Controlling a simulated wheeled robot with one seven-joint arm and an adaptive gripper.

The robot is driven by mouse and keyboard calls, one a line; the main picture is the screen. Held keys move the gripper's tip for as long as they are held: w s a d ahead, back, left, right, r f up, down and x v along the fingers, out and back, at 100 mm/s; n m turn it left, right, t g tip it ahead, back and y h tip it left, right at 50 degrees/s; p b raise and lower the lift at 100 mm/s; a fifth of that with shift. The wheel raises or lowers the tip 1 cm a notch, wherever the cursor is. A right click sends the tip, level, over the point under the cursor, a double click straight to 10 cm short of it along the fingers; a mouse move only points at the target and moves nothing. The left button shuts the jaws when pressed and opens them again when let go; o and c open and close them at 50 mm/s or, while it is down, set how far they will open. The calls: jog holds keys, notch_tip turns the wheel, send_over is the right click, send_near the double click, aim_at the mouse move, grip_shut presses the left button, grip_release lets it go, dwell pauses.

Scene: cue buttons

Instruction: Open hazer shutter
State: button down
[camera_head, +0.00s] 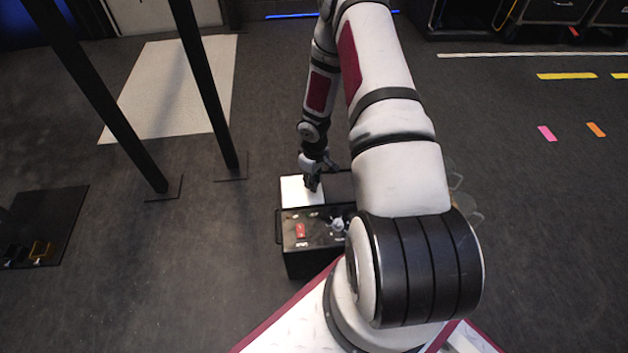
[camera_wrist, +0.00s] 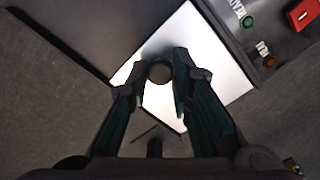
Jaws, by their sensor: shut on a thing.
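The hazer (camera_head: 282,228) is a black box on the floor in front of my base. A bright pale plate, apparently its shutter (camera_head: 292,194), covers the left part of its top. It also shows in the wrist view (camera_wrist: 225,65). A dark round knob (camera_wrist: 160,72) stands on the plate. My gripper (camera_head: 313,186) points down over the plate, with its fingers (camera_wrist: 161,75) on both sides of the knob, shut on it. The fingers hide part of the plate. A dark surface lies to the right of the plate in the head view, partly hidden by my arm.
The hazer's near panel carries a red switch (camera_head: 300,230) and, in the wrist view, a green button (camera_wrist: 249,21) and an amber button (camera_wrist: 268,61). Two black posts (camera_head: 208,90) stand to the left. The floor around the hazer's left side is clear.

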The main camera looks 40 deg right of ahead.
jog(key=s+d, duration=0.2)
jog(key=s+d+p, duration=0.1)
jog(key=s+d, duration=0.1)
jog(key=d, duration=0.1)
jog(key=s+d+p, duration=0.1)
jog(key=d, duration=0.2)
jog(key=shift+s+d, duration=0.25)
jog(key=shift+s, duration=0.15)
jog(key=c, duration=1.4)
grip_release()
jog(key=shift+r, duration=0.1)
notch_tip(320, 180, up, 12)
jog(key=shift+f, duration=0.1)
